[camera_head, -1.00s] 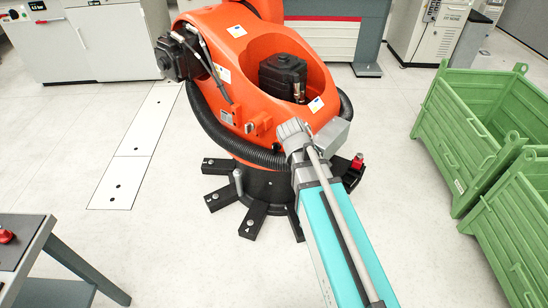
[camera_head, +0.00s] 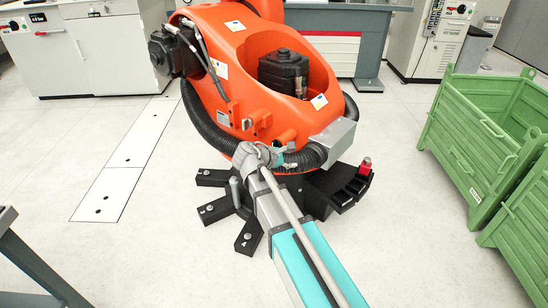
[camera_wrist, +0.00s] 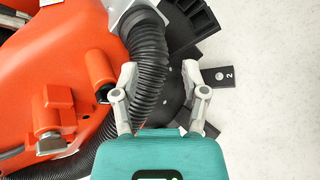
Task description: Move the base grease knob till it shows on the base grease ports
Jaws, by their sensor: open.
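The orange industrial robot (camera_head: 230,90) stands on a black base with several radiating feet. A small red knob (camera_head: 365,166), perhaps the base grease knob, stands upright on a black stepped block (camera_head: 345,185) at the base's right. I cannot make out the base grease ports. My gripper (camera_head: 262,152) is over the front of the base, left of the red knob and apart from it. In the wrist view my gripper (camera_wrist: 160,72) is open, with the black ribbed hose (camera_wrist: 145,45) showing between its fingers. The gap in depth is unclear. The red knob is not seen there.
A foot marked 2 (camera_wrist: 220,77) lies beyond the right finger. Green crates (camera_head: 475,135) stand at the right. A grey table (camera_head: 30,265) cuts into the lower left. Cabinets (camera_head: 85,50) line the back. The pale floor between is clear.

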